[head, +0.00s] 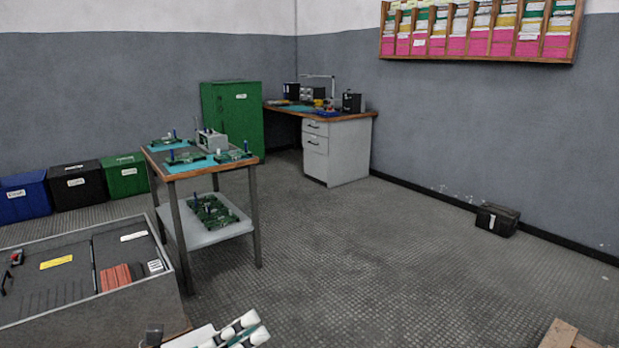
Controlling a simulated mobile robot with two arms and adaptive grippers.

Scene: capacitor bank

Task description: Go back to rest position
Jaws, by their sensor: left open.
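My left gripper (153,337) shows only as a small dark part at the bottom edge, left of the middle, beside white links of my arm. Most of it is cut off by the frame. It is open, and I see nothing held in it. It is in front of the grey tray bench, near its front right corner in the picture. My right gripper is not in view.
A grey tray bench (158,302) stands close at the left. Behind it is a wood-topped cart (211,173) with circuit boards on both levels. Bins line the left wall; a desk (344,150) stands at the back. The floor right of centre is mostly clear, with a black box (497,219) by the wall.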

